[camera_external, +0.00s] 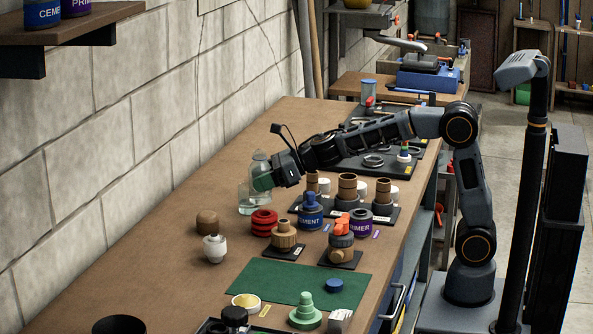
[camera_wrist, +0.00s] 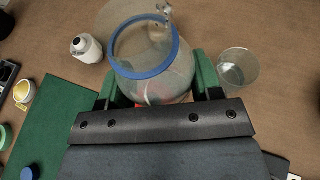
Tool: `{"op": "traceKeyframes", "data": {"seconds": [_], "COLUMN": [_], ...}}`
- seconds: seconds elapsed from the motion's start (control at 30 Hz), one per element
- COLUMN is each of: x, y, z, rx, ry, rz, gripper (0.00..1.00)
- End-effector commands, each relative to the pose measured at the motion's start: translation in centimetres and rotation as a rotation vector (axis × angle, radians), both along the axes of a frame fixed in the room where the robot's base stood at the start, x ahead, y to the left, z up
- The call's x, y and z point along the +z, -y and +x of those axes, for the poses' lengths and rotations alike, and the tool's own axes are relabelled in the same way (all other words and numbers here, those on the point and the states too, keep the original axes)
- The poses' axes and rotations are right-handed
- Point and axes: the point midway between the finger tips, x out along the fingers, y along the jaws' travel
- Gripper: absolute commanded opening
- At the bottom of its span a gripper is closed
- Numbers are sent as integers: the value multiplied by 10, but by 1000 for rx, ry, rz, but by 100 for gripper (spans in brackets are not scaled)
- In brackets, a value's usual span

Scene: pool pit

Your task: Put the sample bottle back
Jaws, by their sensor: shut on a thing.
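The sample bottle (camera_external: 261,172) is clear, pale green glass. My gripper (camera_external: 275,171) is shut on it from the right, near the wall side of the bench. In the wrist view the sample bottle (camera_wrist: 152,58) shows a blue ring and sits between the two green fingers of my gripper (camera_wrist: 157,82). A clear cup (camera_external: 246,200) stands on the bench just below and left of the bottle; it also shows in the wrist view (camera_wrist: 240,70). I cannot tell whether the bottle touches the bench.
A white fitting (camera_external: 215,248), a brown cap (camera_external: 207,223) and red rings (camera_external: 262,223) stand nearby. A green mat (camera_external: 290,286) lies in front. The wall (camera_external: 120,160) borders the bench's left.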

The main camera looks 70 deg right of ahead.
Motion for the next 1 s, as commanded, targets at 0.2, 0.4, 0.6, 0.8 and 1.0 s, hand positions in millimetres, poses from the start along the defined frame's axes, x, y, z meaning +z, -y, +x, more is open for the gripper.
{"op": "traceKeyframes", "data": {"seconds": [0.2, 0.4, 0.6, 0.8, 1.0], "x": [1, 17, 46, 69, 85], "y": [-1, -14, -39, -72, -109], "z": [0, -5, -25, -62, -115], "rx": [1, 26, 79, 192, 373], "ry": [1, 5, 5, 3, 2], "rz": [0, -1, -1, 1, 0], "gripper": [32, 32, 32, 32, 32]}}
